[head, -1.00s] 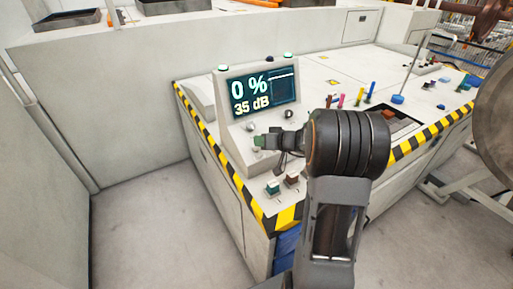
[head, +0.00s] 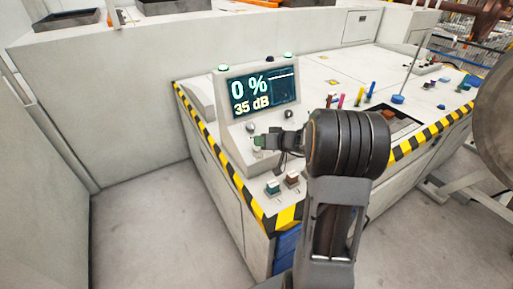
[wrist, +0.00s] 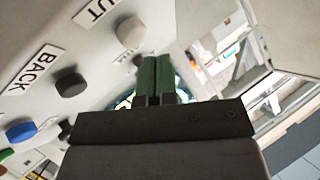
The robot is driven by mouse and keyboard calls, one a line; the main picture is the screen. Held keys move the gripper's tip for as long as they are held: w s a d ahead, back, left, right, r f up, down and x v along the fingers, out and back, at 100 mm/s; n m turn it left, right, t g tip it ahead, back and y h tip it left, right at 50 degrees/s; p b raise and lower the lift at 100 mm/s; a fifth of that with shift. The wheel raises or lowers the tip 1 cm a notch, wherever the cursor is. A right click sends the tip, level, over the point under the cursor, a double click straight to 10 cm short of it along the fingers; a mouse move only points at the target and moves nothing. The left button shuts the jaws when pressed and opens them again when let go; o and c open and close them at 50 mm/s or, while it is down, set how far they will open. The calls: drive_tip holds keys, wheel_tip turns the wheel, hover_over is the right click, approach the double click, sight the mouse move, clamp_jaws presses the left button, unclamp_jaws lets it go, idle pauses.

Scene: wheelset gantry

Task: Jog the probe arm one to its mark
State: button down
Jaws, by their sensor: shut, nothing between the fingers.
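A console (head: 229,150) with a tilted panel carries a screen (head: 262,92) reading 0 % and 35 dB. My gripper (head: 259,142) is at the panel's lower part, below the screen, with its green fingers together. In the wrist view the shut fingers (wrist: 155,78) point at the panel, beside a white button (wrist: 131,32). Another label (wrist: 97,10) is cut off and shows "UT". I cannot tell whether the fingertips touch the panel. The probe arm and its mark cannot be made out.
A blue button (wrist: 20,131) shows in the wrist view. Striped edging (head: 263,217) borders the bench. The floor (head: 150,230) at left is clear.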

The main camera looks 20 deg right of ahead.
drive_tip(key=shift+w+f+b, duration=0.35)
drive_tip(key=shift+f+b, duration=0.55)
drive_tip(key=shift+b, duration=1.05)
idle(0.6)
drive_tip(key=shift+r, duration=0.2)
idle(3.7)
drive_tip(key=shift+s+r, duration=0.35)
drive_tip(key=shift+r, duration=0.35)
drive_tip(key=shift+s+d+r+p, duration=0.15)
drive_tip(key=shift+s+r, duration=0.2)
drive_tip(key=shift+r, duration=0.4)
drive_tip(key=shift+s+a+r+p, duration=0.1)
drive_tip(key=shift+s+r, duration=0.25)
drive_tip(key=shift+r, duration=0.45)
drive_tip(key=shift+s+d+r+p, duration=0.15)
drive_tip(key=shift+s+r, duration=0.2)
drive_tip(key=shift+r, duration=0.4)
